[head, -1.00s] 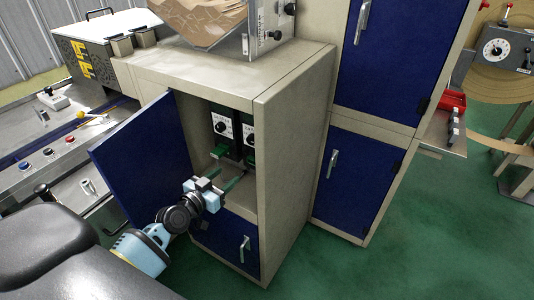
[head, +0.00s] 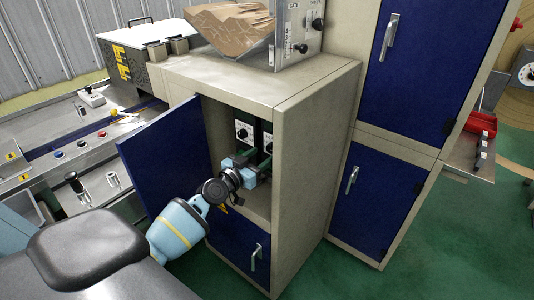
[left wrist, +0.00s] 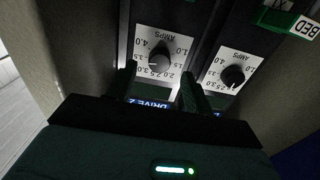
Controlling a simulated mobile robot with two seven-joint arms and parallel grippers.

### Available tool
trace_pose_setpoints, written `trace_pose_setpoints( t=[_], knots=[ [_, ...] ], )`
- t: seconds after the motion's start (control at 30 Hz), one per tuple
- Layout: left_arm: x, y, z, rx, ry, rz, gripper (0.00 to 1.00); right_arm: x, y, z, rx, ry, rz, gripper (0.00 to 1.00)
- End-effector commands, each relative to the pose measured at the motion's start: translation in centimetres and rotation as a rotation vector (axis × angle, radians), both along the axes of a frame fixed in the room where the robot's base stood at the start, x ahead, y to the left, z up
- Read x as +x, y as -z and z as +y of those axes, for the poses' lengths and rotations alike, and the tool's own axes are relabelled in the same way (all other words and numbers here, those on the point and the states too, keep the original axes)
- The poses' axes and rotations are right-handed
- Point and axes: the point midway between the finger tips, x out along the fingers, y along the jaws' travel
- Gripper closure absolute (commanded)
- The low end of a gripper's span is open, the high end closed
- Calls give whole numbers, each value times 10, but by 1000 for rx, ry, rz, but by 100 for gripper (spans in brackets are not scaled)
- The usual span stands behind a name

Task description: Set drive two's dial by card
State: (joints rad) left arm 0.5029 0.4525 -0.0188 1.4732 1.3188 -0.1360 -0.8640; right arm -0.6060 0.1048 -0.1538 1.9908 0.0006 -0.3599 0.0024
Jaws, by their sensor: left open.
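The drive two dial (left wrist: 159,60) is a black knob on a white AMPS scale plate. A blue DRIVE 2 label (left wrist: 148,102) sits below it, partly hidden. A second AMPS dial (left wrist: 233,77) is to its right. In the head view the two plates show inside the open cabinet, the left plate (head: 243,133) more clearly. My left gripper (left wrist: 158,72) is open, with its fingers on either side of the drive two dial. I cannot tell whether they touch it. In the head view my left gripper (head: 258,160) reaches into the cabinet. I cannot make out a card.
The blue cabinet door (head: 165,165) stands open on the left, close to my arm. The cabinet's right side wall (head: 305,170) bounds the opening. A green and white BED tag (left wrist: 305,27) is at upper right. A metal bench (head: 60,150) lies left.

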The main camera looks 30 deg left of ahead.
Motion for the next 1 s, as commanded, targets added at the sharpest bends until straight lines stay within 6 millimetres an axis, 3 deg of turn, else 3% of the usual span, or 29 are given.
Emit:
trace_pose_setpoints(
  t=[0.3, 0.67, 1.0],
  knots=[
    [31, 2, -3, -2, 1, 2, 49, -6, 9, -1, -3, -4, 18, 64],
    [35, 0, -3, 0, 1, 1, 49, -4, 8, -2, -6, -8, 13, 64],
    [35, 0, -3, 0, 1, 1, 91, -3, 7, -2, -5, -7, 11, 64]
  ],
)
